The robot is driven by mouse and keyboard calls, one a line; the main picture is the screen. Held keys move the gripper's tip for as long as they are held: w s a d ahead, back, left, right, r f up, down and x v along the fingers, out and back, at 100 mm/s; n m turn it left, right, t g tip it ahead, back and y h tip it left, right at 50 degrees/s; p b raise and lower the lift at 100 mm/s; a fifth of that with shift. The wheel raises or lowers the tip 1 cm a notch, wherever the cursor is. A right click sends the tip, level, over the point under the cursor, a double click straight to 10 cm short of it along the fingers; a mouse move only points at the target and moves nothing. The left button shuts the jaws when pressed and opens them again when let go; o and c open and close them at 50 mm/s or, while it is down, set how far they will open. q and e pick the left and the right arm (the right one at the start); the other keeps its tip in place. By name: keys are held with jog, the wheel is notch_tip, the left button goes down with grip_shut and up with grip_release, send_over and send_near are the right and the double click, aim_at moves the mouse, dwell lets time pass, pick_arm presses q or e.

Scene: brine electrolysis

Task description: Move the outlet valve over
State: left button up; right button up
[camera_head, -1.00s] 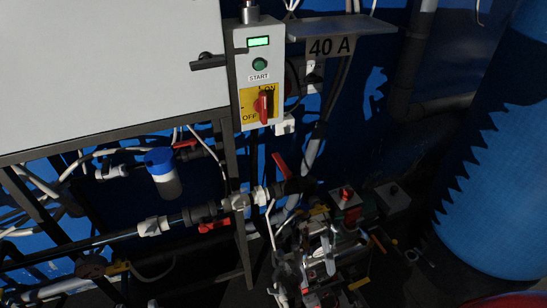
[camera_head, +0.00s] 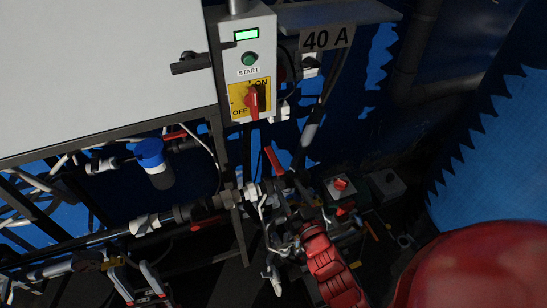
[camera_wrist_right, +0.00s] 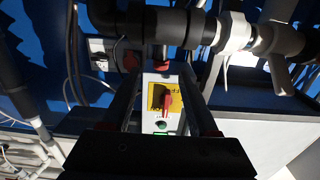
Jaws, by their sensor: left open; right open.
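A valve with a red lever (camera_head: 273,160) stands at the right end of the pipe below the control box. Another red-handled valve (camera_head: 208,222) sits lower on the pipe; which is the outlet valve I cannot tell. My right gripper (camera_head: 278,203) is open just below the upper lever. In the right wrist view its two dark fingers (camera_wrist_right: 161,92) are spread, with a dark, red-tipped part between them, probably that lever; contact is unclear. My left gripper (camera_head: 133,272) is open at the lower left, below the pipe and apart from both levers.
The control box (camera_head: 237,62) has a red ON/OFF knob (camera_head: 253,100). A blue-capped filter (camera_head: 152,155) hangs at left. A frame post (camera_head: 226,170) stands between my grippers. A blue tank (camera_head: 495,160) fills the right side.

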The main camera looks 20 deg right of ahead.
jog(key=p, duration=0.3)
send_near(267, 147)
jog(key=w, duration=0.5)
jog(key=shift+w+d+f, duration=0.1)
jog(key=shift+w+f, duration=0.05)
jog(key=shift+f, duration=0.1)
grip_shut()
dwell(0.9)
